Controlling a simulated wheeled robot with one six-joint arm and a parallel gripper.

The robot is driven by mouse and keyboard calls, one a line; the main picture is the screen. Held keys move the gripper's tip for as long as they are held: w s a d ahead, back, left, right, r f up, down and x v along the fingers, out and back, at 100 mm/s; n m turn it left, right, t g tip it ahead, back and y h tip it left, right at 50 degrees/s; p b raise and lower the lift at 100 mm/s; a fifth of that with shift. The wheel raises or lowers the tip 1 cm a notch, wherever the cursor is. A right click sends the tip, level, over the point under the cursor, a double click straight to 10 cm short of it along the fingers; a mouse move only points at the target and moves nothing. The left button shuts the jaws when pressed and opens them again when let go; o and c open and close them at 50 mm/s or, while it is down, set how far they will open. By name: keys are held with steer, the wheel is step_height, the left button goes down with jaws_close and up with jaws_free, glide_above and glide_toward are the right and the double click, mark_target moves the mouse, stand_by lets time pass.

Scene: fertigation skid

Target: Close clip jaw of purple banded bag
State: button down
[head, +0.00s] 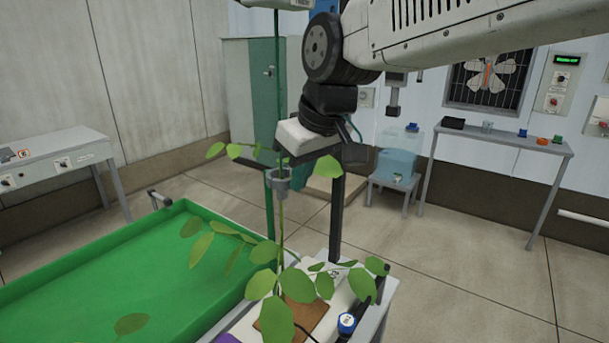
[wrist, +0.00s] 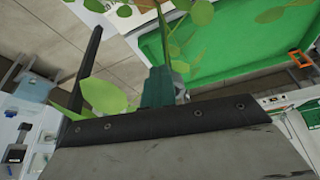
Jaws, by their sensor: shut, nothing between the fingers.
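The plant's white bag (head: 337,287) lies at the lower middle of the head view, with a bit of purple (head: 228,338) at the bottom edge. A thin stem rises from a brown block (head: 290,318) on it, beside a green stake (head: 269,212). A grey clip (head: 278,181) sits around or beside the stem at the stake. Whether its jaw is open I cannot tell. In the wrist view my gripper (wrist: 157,82) shows teal fingers together and empty, close beside the grey clip (wrist: 180,82).
A black upright post (head: 337,212) stands close right of the stem. Leaves (head: 262,283) spread around it. A green tray (head: 110,270) fills the left. A side table (head: 500,140) and a blue water container (head: 397,165) stand behind, with open floor between.

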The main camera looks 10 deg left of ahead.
steer(key=shift+s+a, duration=0.1)
steer(key=shift+a, duration=0.35)
steer(key=shift+s+a+r, duration=0.1)
steer(key=shift+a, duration=0.05)
steer(key=s+d+r, duration=0.2)
steer(key=d+r, duration=0.6)
steer(key=r, duration=0.1)
steer(key=shift+s, duration=0.25)
